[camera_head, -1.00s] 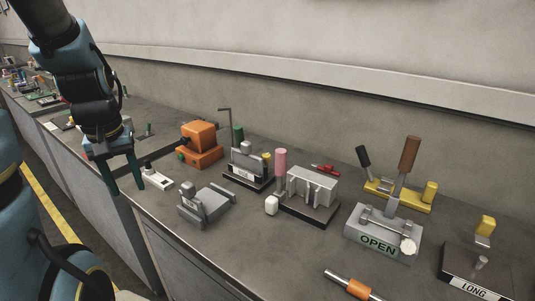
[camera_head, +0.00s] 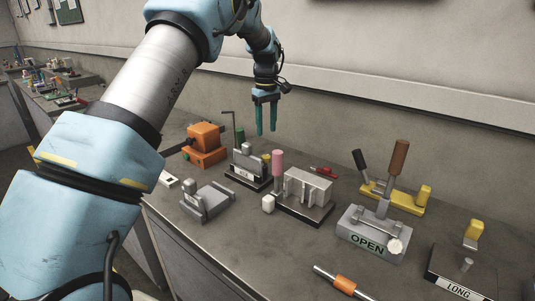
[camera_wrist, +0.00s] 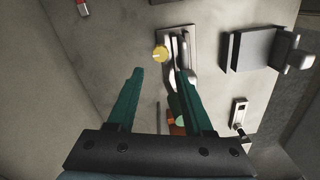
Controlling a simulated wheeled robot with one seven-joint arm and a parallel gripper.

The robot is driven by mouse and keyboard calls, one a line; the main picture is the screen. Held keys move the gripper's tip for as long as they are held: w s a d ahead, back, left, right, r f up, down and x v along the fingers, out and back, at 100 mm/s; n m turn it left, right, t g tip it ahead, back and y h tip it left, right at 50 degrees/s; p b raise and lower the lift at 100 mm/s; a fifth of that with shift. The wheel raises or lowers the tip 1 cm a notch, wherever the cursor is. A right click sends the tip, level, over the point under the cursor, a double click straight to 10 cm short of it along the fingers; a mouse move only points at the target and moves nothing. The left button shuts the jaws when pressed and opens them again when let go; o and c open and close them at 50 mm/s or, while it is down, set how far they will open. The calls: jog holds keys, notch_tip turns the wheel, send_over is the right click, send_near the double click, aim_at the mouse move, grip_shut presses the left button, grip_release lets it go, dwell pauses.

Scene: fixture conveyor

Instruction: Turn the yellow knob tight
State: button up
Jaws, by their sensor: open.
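The yellow knob (camera_head: 267,157) sits at the right end of a small grey fixture (camera_head: 246,171) with a dark base and a white label. In the wrist view the knob (camera_wrist: 160,54) is a round yellow disc beside the fixture's metal parts. My gripper (camera_head: 266,131) is open and empty, with its teal fingers pointing down above the fixture and apart from the knob. In the wrist view the knob appears just beyond the gap between the fingertips (camera_wrist: 159,72). How tight the knob is cannot be told.
A green post (camera_head: 240,137) and a thin bent rod stand behind the fixture. An orange device (camera_head: 205,146) is to the left, a pink cylinder (camera_head: 278,163) on a grey block fixture to the right. A grey clamp (camera_head: 207,203) lies in front. A red tool (camera_head: 324,171) lies behind.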

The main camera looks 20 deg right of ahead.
aim_at(266, 156)
notch_tip(266, 156, down, 10)
jog(key=p, duration=0.3)
grip_shut()
dwell(0.4)
